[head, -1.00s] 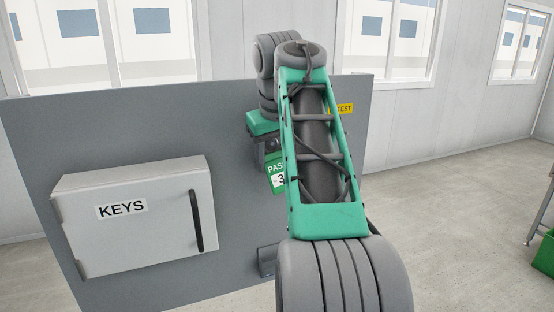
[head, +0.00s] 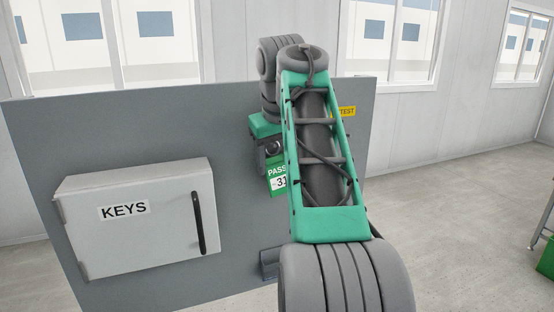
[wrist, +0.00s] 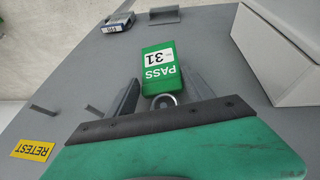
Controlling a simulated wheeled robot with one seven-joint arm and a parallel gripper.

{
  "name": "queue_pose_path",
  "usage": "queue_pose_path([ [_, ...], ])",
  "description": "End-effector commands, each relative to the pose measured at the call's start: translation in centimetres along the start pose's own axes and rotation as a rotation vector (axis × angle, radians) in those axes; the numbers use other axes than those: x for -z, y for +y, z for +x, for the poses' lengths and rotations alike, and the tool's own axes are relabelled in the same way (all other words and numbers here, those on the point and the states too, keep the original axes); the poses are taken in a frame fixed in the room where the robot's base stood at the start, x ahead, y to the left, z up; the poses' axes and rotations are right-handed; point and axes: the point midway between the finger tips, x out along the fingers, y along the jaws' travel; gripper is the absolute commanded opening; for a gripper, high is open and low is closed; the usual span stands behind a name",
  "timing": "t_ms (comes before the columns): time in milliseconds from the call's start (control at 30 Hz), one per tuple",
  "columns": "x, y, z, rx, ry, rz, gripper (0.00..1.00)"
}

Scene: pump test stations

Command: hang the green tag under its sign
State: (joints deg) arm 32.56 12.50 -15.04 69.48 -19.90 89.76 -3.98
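The green tag (head: 277,181) reads PASS and 31. It hangs upright just below my gripper (head: 270,147) in the head view, in front of the grey panel. In the wrist view the tag (wrist: 158,68) shows upside down, with its metal ring between the fingers of my gripper (wrist: 162,88). The two fingers stand apart, one on each side of the ring, with gaps beside it. Whether the ring sits on a peg is hidden. The tag's own sign is not visible, probably behind my gripper.
A yellow RETEST sign (head: 344,111) is on the panel (head: 120,125); it also shows in the wrist view (wrist: 32,149). Bare pegs (wrist: 96,111) stick out nearby. A grey KEYS box (head: 137,217) stands out at the left. A blue labelled item (wrist: 118,23) lies beyond the tag.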

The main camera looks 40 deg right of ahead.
Motion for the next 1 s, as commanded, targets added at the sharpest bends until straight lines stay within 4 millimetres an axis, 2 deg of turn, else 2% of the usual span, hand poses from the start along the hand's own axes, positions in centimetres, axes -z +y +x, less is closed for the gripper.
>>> queue_pose_path([
  [33, 0.0, 0.0, 0.0, 0.0, 0.0, 0.0, 0.66],
  [200, 0.0, 0.0, 0.0, 0.0, 0.0, 0.0, 0.79],
  [467, 0.0, 0.0, -0.2, 0.0, 0.0, 0.0, 0.8],
  [833, 0.1, 0.0, -6.5, -0.002, 0.003, 0.001, 0.8],
  [1000, 0.0, 0.0, -7.8, 0.0, 0.0, 0.0, 0.8],
])
